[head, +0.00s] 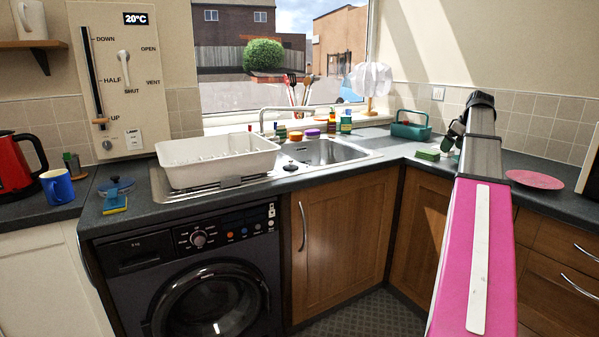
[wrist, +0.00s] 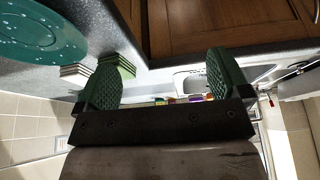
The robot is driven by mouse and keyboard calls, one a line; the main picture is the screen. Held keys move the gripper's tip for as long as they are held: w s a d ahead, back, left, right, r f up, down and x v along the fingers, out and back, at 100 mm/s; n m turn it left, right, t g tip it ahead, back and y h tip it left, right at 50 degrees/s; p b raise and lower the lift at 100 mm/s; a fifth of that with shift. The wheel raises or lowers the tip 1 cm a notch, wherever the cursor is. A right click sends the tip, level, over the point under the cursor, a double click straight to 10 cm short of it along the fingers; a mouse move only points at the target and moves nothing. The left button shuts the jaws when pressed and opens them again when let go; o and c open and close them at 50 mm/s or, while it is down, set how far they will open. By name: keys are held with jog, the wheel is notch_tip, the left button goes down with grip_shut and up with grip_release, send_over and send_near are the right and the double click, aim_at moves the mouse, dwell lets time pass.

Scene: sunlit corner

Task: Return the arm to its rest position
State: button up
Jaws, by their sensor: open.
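My arm (head: 475,215) reaches from the lower right of the head view out over the right-hand counter. My gripper (head: 452,137) is at its far end, partly hidden by the arm, above the counter near the corner. In the wrist view my gripper (wrist: 162,80) shows two dark green pads wide apart, with nothing held between them.
A green block (head: 428,154) lies left of my gripper. A teal caddy (head: 410,130) stands behind it. A pink plate (head: 535,180) lies right of my arm. The sink (head: 330,152) and white dish rack (head: 218,160) are to the left. The floor (head: 360,316) in front is clear.

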jog(key=s+a+f+m+g, duration=0.1)
jog(key=s+a+f+m, duration=0.15)
jog(key=a+f, duration=1)
jog(key=s+a+f+m+g, duration=0.1)
jog(key=s+a+f, duration=0.2)
jog(key=a+f, duration=0.95)
jog(key=s+a+f+m+g+h, duration=0.1)
jog(key=s+a+f, duration=0.5)
jog(key=f, duration=0.5)
jog(key=s+a+f+m+h, duration=0.1)
jog(key=s+a+f, duration=0.5)
jog(key=s+f, duration=0.4)
jog(key=shift+s+a+f+g, duration=0.3)
jog(key=shift+s+f+g, duration=0.1)
jog(key=shift+s, duration=0.4)
jog(key=shift+o, duration=0.4)
jog(key=shift+m, duration=0.25)
